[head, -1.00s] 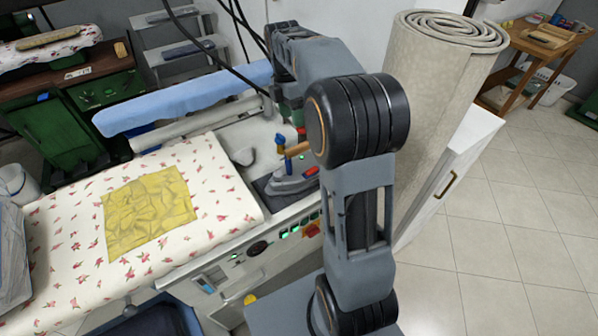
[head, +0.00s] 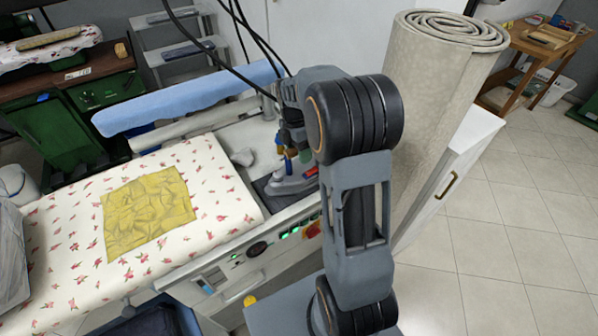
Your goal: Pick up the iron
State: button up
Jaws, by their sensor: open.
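The iron (head: 290,186) rests on a dark pad at the right end of the ironing station, its grey soleplate low and partly showing. My gripper (head: 290,158) is open, pointing down right above the iron, around the height of its handle. My gripper and arm hide most of the iron's upper part. I cannot tell whether the fingers straddle or touch the handle.
A floral ironing board (head: 75,250) with a yellow cloth (head: 148,212) lies to the left. A blue padded sleeve board (head: 180,100) runs behind. A rolled beige carpet (head: 430,120) stands close to the right of my arm. Tiled floor is clear at right.

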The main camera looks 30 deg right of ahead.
jog(key=shift+s+f, duration=0.15)
jog(key=shift+f, duration=0.45)
grip_shut()
dwell(0.9)
jog(key=shift+r, duration=0.2)
